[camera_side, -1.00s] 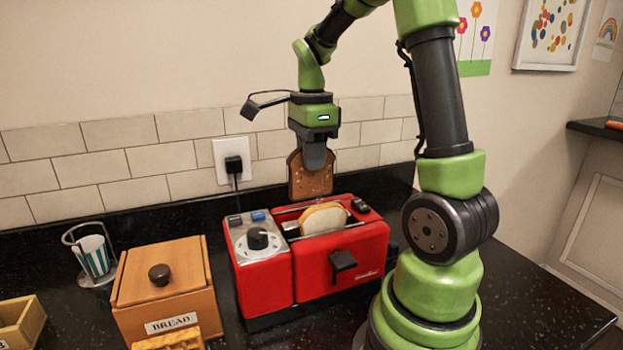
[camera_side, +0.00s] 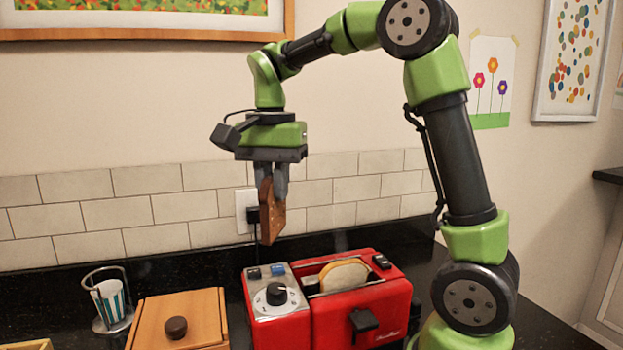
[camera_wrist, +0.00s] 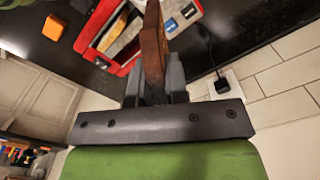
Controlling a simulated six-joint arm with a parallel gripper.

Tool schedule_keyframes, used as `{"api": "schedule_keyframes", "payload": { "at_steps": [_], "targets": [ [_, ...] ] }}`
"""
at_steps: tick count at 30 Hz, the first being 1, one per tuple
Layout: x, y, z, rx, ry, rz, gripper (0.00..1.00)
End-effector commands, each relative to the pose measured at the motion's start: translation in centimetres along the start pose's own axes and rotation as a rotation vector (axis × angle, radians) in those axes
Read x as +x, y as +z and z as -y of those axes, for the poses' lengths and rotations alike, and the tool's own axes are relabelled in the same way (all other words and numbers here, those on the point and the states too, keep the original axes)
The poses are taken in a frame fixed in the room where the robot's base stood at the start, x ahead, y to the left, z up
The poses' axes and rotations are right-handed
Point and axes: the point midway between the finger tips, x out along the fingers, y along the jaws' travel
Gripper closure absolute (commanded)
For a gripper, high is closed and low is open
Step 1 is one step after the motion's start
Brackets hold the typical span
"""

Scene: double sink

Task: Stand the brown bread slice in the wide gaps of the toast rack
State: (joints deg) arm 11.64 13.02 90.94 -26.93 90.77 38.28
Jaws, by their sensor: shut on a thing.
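My gripper (camera_side: 272,172) is shut on the brown bread slice (camera_side: 271,214) and holds it upright in the air, near the wall and above the left part of the red toaster. In the wrist view the slice (camera_wrist: 152,45) shows edge-on between the two fingers (camera_wrist: 155,82). The slice appears clear of the toaster. I cannot make out a toast rack for certain in any view.
The red toaster (camera_side: 360,308) has a pale bread slice (camera_side: 344,274) in its slot. Left of it are a wooden bread box (camera_side: 205,318) and a wire holder with a striped cup (camera_side: 108,302). A plug sits in the wall outlet (camera_side: 243,208).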

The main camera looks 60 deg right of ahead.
Motion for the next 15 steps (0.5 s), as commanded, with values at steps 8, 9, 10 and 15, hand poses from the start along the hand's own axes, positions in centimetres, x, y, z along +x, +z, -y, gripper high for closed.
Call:
{"api": "schedule_keyframes", "payload": {
  "at_steps": [8, 9, 10, 15],
  "targets": [
    [0.0, 11.0, 4.3, -0.998, 0.0, 0.0, 0.99],
    [0.0, 12.5, 4.6, -1.125, -0.001, -0.001, 0.99],
    [0.0, 13.6, 4.7, -1.215, -0.001, -0.001, 0.99],
    [0.1, 18.5, 4.7, -1.63, 0.0, 0.0, 0.99]
  ]
}}
